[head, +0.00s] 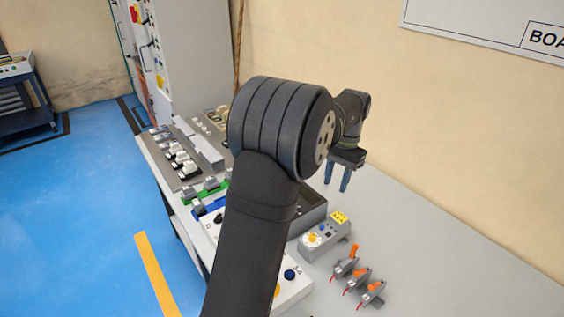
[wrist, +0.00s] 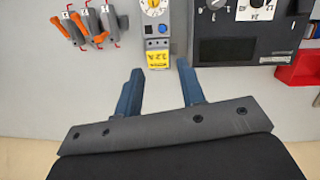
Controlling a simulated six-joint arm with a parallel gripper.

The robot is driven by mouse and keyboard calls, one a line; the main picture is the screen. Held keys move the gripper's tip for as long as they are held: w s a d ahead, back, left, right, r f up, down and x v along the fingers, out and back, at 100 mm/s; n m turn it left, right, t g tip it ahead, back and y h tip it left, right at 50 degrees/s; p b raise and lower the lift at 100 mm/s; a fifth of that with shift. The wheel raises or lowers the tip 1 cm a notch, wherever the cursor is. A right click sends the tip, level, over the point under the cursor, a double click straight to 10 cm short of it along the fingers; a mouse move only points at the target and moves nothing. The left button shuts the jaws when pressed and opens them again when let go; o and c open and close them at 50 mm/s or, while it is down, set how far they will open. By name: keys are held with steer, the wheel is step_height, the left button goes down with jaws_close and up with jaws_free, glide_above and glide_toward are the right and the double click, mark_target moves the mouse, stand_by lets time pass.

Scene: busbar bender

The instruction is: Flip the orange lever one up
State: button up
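Three grey lever units with orange handles and red ends stand in a row on the grey table. In the head view they are the far lever (head: 353,252), the middle lever (head: 362,273) and the near lever (head: 375,287), at lower right. The far handle sticks up more than the other two. The wrist view shows the same levers (wrist: 82,24) at upper left; I cannot tell which is numbered one. My gripper (head: 338,188) is open and empty above the table, apart from the levers. Its two blue fingers (wrist: 160,80) are spread in the wrist view.
A grey box with a yellow dial (head: 322,236) stands beside the levers; its yellow label (wrist: 157,60) shows between my fingers. A dark box with dials (wrist: 240,35) and a red bin (wrist: 300,68) are at right in the wrist view. The table right of the levers is clear.

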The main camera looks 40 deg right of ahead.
steer(key=w+a+f+n+h, duration=0.1)
steer(key=w+a, duration=0.1)
steer(key=w, duration=0.6)
steer(key=w+a+f+n+h, duration=0.1)
steer(key=w+a, duration=0.2)
steer(key=w, duration=0.6)
steer(key=shift+w+a+n+t+h, duration=0.15)
steer(key=shift+a+n+t+h, duration=0.15)
steer(key=shift+n+t+h, duration=0.1)
steer(key=shift+r, duration=0.1)
steer(key=s+d+r+m+y, duration=0.1)
steer(key=s+d, duration=0.2)
steer(key=s, duration=0.6)
steer(key=s+d+r+m+y, duration=0.1)
steer(key=s+d+m+y, duration=0.1)
steer(key=s, duration=0.8)
steer(key=shift+s+d+g, duration=0.2)
steer(key=shift+d+g, duration=0.2)
steer(key=shift+d, duration=0.05)
